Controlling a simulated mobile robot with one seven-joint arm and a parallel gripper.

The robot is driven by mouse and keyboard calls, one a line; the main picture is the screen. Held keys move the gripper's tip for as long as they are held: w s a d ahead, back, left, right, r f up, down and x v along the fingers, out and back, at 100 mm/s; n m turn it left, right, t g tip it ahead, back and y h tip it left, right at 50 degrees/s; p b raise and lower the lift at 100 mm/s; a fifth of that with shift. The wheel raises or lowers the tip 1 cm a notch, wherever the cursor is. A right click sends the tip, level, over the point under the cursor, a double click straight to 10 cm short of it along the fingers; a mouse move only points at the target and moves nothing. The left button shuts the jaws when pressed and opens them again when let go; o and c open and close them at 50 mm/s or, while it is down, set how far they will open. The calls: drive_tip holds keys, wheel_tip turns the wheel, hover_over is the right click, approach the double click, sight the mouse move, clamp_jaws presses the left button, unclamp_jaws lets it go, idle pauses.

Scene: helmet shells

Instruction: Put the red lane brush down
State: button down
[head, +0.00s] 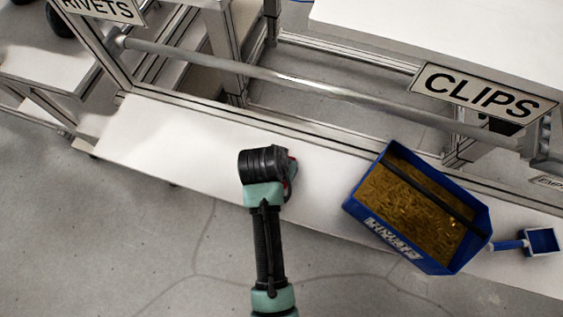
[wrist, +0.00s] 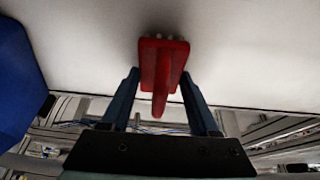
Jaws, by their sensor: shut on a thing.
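The red lane brush (wrist: 163,66) is between the two fingers of my gripper (wrist: 159,76) in the wrist view, with its handle toward the camera and a row of pale bristle tufts at its far edge. My gripper is shut on it. In the head view my gripper (head: 290,172) is over the white shelf (head: 190,140), left of the blue bin. Only a little red of the brush (head: 292,158) shows there, the rest hidden behind my wrist. I cannot tell whether the bristles touch the shelf.
A blue bin (head: 357,208) of brass-coloured rivets stands on the shelf at right, with a blue scoop (head: 541,241) beside it. A metal rail (head: 300,86) and the CLIPS sign (head: 484,94) are behind. The shelf left of my gripper is clear.

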drive_tip(key=shift+c, duration=0.6)
unclamp_jaws()
drive_tip(key=v, duration=1.1)
drive_tip(key=shift+s+a+r, duration=0.1)
drive_tip(key=shift+s+r, duration=0.1)
drive_tip(key=shift+r, duration=0.35)
